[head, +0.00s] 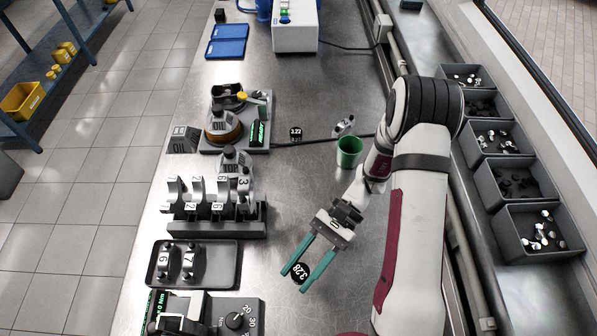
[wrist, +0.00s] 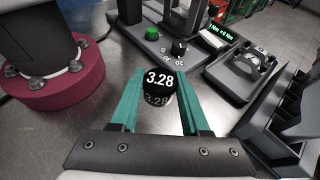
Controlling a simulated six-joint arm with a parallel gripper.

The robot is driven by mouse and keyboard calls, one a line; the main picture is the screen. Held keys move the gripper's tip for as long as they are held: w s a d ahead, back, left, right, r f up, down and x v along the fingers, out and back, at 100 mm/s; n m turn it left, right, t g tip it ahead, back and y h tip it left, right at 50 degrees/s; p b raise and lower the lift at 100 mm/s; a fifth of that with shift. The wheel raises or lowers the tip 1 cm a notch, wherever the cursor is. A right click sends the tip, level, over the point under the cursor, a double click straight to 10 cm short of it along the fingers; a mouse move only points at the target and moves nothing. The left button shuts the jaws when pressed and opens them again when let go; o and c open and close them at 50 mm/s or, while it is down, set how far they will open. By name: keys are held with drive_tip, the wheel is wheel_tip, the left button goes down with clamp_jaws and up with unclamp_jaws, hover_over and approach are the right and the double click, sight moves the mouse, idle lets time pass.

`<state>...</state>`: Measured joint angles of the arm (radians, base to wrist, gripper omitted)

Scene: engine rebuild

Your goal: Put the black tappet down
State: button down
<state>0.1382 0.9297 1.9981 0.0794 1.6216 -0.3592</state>
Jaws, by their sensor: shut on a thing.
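The black tappet (head: 299,271), marked 3.28 in white, is between the teal fingertips of my gripper (head: 294,281) over the front middle of the steel bench. My gripper is shut on it. In the wrist view the tappet (wrist: 160,80) sits upright between the fingertips (wrist: 160,90), its marked top facing up. It is low over the bench top; I cannot tell whether its underside touches the steel. A second small black piece (head: 295,132), marked 3.22, stands farther back on the bench near the cable.
A green cup (head: 349,152) stands behind my gripper. To the left are a rack of numbered parts (head: 215,232), a dark tray (head: 228,262) and a dial unit (head: 240,318). Bins of small parts (head: 540,232) line the right. The bench around the tappet is clear.

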drive_tip(key=w+a+r+m+t+y, duration=0.1)
drive_tip(key=w+m+t+y, duration=0.1)
drive_tip(key=w+m+t, duration=0.4)
drive_tip(key=w+a+r+m+t+y, duration=0.1)
drive_tip(key=w+r+m+t+y, duration=0.1)
drive_tip(key=w+m+t, duration=0.4)
drive_tip(key=w+d+r+m+t+h, duration=0.1)
drive_tip(key=w+d+m+t+h, duration=0.5)
drive_tip(key=w+d+m+t, duration=0.5)
drive_tip(key=n+g, duration=0.1)
drive_tip(key=n, duration=0.1)
hover_over(297, 173)
drive_tip(key=f, duration=0.6)
drive_tip(key=shift+s+d+f, duration=0.1)
drive_tip(key=shift+s+d, duration=0.1)
drive_tip(key=shift+d, duration=0.15)
drive_tip(key=shift+w+a+f, duration=0.1)
drive_tip(key=shift+a+f, duration=0.05)
drive_tip(key=shift+f, duration=0.95)
drive_tip(key=shift+w+a+f, duration=0.1)
drive_tip(key=shift+a+f, duration=0.05)
drive_tip(key=shift+f, duration=0.95)
drive_tip(key=shift+f, duration=0.1)
drive_tip(key=shift+c, duration=1.9)
unclamp_jaws()
